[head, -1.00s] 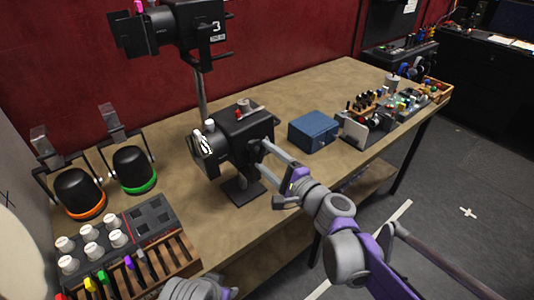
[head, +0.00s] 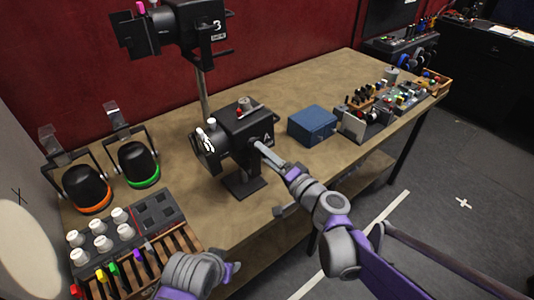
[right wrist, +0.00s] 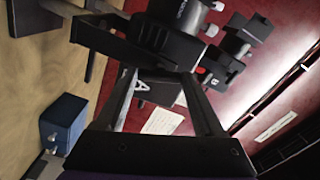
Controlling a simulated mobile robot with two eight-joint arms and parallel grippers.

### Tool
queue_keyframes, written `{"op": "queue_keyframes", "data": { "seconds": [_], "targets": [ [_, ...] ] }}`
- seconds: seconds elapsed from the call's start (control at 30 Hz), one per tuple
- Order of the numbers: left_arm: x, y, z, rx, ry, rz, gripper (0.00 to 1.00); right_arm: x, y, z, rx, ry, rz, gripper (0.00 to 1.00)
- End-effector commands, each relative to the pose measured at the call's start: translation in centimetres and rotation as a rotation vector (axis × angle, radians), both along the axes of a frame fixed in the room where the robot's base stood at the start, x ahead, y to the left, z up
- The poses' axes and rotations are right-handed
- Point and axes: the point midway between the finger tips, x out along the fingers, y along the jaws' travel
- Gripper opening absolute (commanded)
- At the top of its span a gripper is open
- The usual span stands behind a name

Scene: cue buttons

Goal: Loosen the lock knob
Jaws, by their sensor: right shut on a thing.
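A black spotlight marked A (head: 232,135) stands on a dark base plate on the table; it also shows in the right wrist view (right wrist: 155,88). My right gripper (head: 260,147) reaches its right side face. In the right wrist view its fingers (right wrist: 160,75) stand on either side of a thing at that face, by the letter A. I take this thing to be the lock knob; the fingers largely hide it. A small red knob (head: 240,113) sits on top of the spotlight. My left gripper (head: 228,270) is at the bottom, its fingers unclear.
A second black unit (head: 190,35) stands on a pole behind. A blue box (head: 313,125) is right of the spotlight. Lamps with orange (head: 92,207) and green (head: 143,180) rims and a knob panel (head: 158,212) fill the left. Table in front of the blue box is clear.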

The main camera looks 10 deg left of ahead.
Motion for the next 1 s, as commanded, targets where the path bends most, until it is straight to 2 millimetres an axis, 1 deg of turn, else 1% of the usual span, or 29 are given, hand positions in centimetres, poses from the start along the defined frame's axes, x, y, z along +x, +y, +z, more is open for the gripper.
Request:
{"op": "queue_keyframes", "data": {
  "seconds": [0.5, 0.53, 0.6, 0.67, 0.7, 0.9, 1.0],
  "targets": [
    [0.07, 0.0, 0.15, 0.0, -0.001, 0.0, 0.5, 0.03, 0.01, -0.02, -0.012, -0.016, 0.0, 0.14],
    [0.07, 0.0, 0.15, 0.0, -0.001, 0.0, 0.5, 0.03, 0.01, -0.02, -0.012, -0.016, 0.0, 0.73],
    [0.07, 0.0, 0.15, 0.0, -0.001, 0.0, 0.5, 0.02, 0.0, -0.02, -0.012, -0.016, 0.0, 0.86],
    [0.07, 0.0, 0.15, 0.0, -0.001, 0.0, 0.5, 0.02, 0.0, -0.02, -0.012, -0.016, 0.0, 0.97],
    [0.07, 0.0, 0.15, 0.0, -0.001, 0.0, 0.5, 0.02, 0.0, -0.02, -0.012, -0.016, 0.0, 1.0],
    [0.06, 0.0, 0.15, 0.0, -0.001, 0.0, 0.5, 0.0, -0.01, -0.02, -0.012, -0.015, 0.0, 1.0],
    [0.03, 0.0, 0.09, 0.0, -0.001, 0.0, 0.5, -0.26, -0.4, -0.03, -0.012, -0.015, -0.001, 1.0]
  ]
}}
